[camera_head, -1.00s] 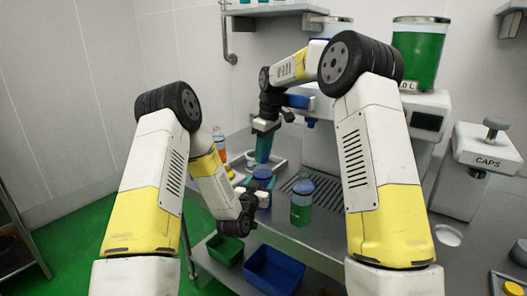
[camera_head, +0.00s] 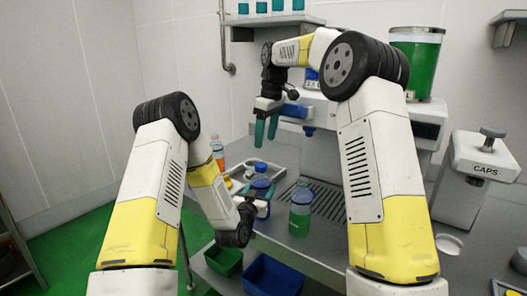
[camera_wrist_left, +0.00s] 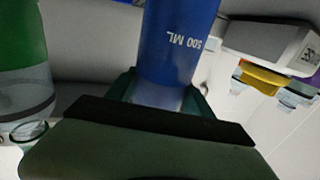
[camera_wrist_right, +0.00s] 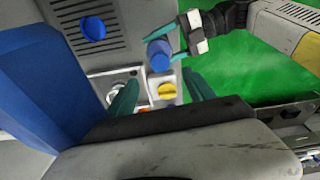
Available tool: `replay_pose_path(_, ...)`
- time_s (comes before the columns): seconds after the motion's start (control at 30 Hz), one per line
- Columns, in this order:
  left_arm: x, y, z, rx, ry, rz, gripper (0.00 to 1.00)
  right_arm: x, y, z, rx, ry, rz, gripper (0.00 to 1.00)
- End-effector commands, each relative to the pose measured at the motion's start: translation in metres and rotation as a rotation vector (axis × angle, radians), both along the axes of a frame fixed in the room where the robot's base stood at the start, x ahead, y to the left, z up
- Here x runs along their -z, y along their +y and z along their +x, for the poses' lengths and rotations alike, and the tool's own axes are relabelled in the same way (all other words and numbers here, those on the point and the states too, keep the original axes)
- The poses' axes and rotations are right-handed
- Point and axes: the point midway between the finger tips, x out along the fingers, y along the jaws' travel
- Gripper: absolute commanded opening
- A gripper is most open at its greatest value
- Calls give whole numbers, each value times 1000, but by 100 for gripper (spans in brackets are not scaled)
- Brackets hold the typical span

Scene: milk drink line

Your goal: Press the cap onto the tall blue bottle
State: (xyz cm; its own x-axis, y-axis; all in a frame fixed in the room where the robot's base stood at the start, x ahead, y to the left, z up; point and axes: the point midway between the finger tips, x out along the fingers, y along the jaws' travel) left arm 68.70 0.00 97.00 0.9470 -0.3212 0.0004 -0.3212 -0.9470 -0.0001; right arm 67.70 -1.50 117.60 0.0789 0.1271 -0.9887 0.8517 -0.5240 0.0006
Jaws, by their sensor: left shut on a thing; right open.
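The tall blue bottle (camera_head: 262,181) stands upright at the front of the counter, with a blue cap (camera_head: 261,167) on its top. My left gripper (camera_head: 260,193) is shut on the bottle's body from the front. In the left wrist view the bottle (camera_wrist_left: 180,40) shows "500 ML" lettering between the fingers. My right gripper (camera_head: 265,131) is open and empty, above the cap and apart from it. In the right wrist view the blue cap (camera_wrist_right: 158,54) appears from above, beyond the open fingers. How firmly the cap sits cannot be told.
A green bottle with a blue cap (camera_head: 301,212) stands to the right, near a drip grate (camera_head: 328,200). Blue (camera_head: 268,273) and green (camera_head: 222,260) bins sit below the counter edge.

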Motion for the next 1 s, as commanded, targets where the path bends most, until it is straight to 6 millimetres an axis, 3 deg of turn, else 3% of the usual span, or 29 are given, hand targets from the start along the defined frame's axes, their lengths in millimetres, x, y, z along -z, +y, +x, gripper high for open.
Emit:
replay_pose_path(0.2, 0, 0, 0, 0, -1, 0, 0, -23, -3, -1, 0, -1, 1, 63)
replay_pose_path(0.5, 0, 0, 0, 0, -1, 0, 0, -25, -3, -2, 0, 0, 0, 63)
replay_pose_path(0.53, 0, 0, 0, 0, -1, 0, 63, -25, -3, -2, 0, 0, 0, 63)
replay_pose_path(0.63, 0, 0, 0, 0, -1, 0, 83, -25, -3, -2, 0, 0, 0, 63)
replay_pose_path(0.67, 0, 0, 0, 0, -1, 0, 86, -25, -3, -2, 0, 0, 0, 63)
replay_pose_path(1.0, 0, 1, -3, 0, 0, 0, 86, -25, -3, -2, 0, 0, 0, 63)
